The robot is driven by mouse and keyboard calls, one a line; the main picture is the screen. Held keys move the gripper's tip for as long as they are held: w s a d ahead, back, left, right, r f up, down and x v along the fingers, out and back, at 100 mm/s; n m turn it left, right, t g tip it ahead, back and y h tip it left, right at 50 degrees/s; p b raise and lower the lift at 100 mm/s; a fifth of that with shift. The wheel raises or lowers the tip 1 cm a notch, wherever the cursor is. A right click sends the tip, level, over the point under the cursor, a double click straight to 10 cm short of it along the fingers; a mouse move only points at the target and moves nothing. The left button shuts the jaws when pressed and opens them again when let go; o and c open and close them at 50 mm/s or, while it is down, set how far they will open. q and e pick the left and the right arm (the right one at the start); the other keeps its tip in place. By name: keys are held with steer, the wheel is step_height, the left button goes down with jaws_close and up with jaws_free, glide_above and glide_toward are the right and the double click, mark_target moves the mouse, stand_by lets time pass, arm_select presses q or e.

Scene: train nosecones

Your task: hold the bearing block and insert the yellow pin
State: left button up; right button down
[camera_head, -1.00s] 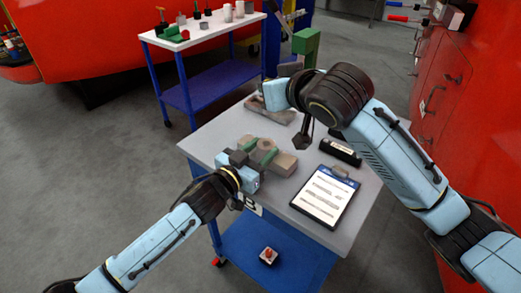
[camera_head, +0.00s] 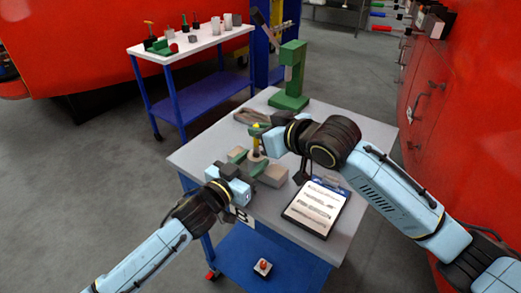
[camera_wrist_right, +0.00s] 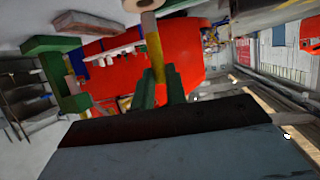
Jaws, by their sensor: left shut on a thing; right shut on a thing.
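The grey-brown bearing block (camera_head: 272,176) lies on the table, with its round collar facing up. My left gripper (camera_head: 247,163) is shut on it, with green fingertips around the collar. The yellow pin (camera_head: 256,139) stands about upright over the collar in the head view. My right gripper (camera_head: 258,131) is shut on its upper part. In the right wrist view, the yellow pin (camera_wrist_right: 154,55) runs from the green fingertips (camera_wrist_right: 160,88) to a pale round part at the top edge. The pin's lower end meets the collar; how deep it sits I cannot tell.
A green press (camera_head: 292,85) stands at the table's back corner, near a shallow grey tray (camera_head: 245,117). A clipboard (camera_head: 316,207) lies at the front right. A red-button box (camera_head: 262,267) sits on the lower blue shelf. A second trolley (camera_head: 196,44) stands behind.

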mark_target(262, 159)
steer(key=shift+f, duration=2.4)
steer(key=shift+f, duration=0.1)
steer(key=c, duration=1.4)
jaws_free()
steer(key=v, duration=1.2)
